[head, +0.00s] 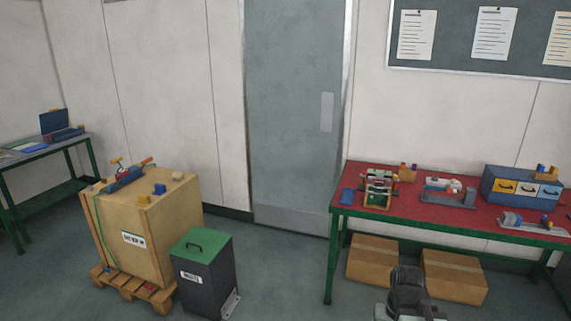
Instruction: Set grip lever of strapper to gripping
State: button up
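The strapper (127,178) sits on top of a large wooden crate (161,238) at the left. It has a blue body, a red-tipped lever (147,162) slanting up to the right and an orange-yellow handle (118,161) at its left. It is too small to tell which of these is the grip lever or how it is set. A green strap (97,225) runs down the crate's left side. My dark arm end (406,283) shows at the bottom, right of centre, far from the strapper. Its fingers cannot be made out.
The crate stands on a pallet (130,290). A dark bin with a green lid (203,243) stands against its right front. A red-topped workbench (440,205) with several devices is at the right, boxes (455,276) beneath. Open floor lies between bin and bench.

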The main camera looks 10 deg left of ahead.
aim_at(117, 159)
jog(key=u, duration=0.05)
jog(key=i, duration=0.2)
jog(key=u, duration=2.45)
jog(key=i, duration=3.4)
jog(key=z, duration=1.25)
